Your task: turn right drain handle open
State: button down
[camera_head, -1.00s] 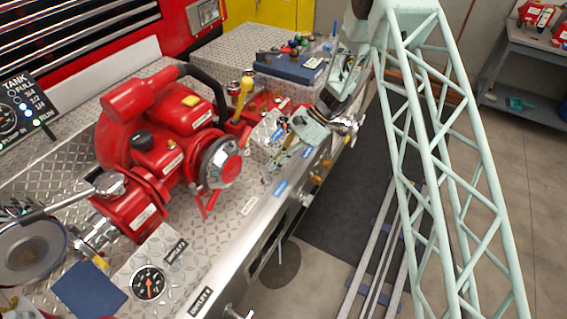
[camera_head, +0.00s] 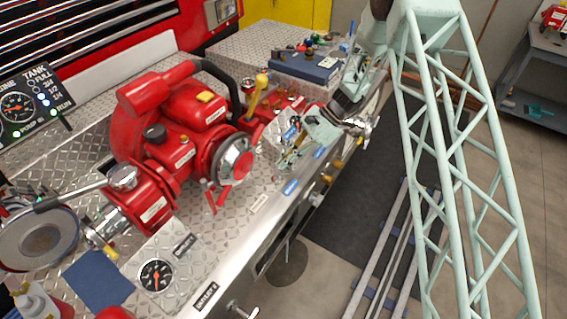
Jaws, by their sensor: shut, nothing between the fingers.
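The red pump (camera_head: 180,127) stands on the diamond-plate bumper deck. My gripper (camera_head: 284,163) is to the right of the pump, over the deck near its front edge. It is shut and holds nothing. Small yellow fittings (camera_head: 336,165) stick out from the bumper's front face, to the right of and below my gripper. A chrome fitting (camera_head: 362,125) shows beside my wrist. I cannot tell for sure which of these is the right drain handle. My gripper and wrist hide part of this area.
A yellow-knobbed lever (camera_head: 258,92) stands up behind my gripper. Blue labels (camera_head: 290,187) lie along the deck edge. A gauge (camera_head: 156,276) and a dark blue cloth or mat (camera_head: 97,281) are at the front left. The dark floor mat (camera_head: 345,215) beyond the bumper is clear.

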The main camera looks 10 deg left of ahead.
jog(key=v, duration=1.2)
dwell(0.3)
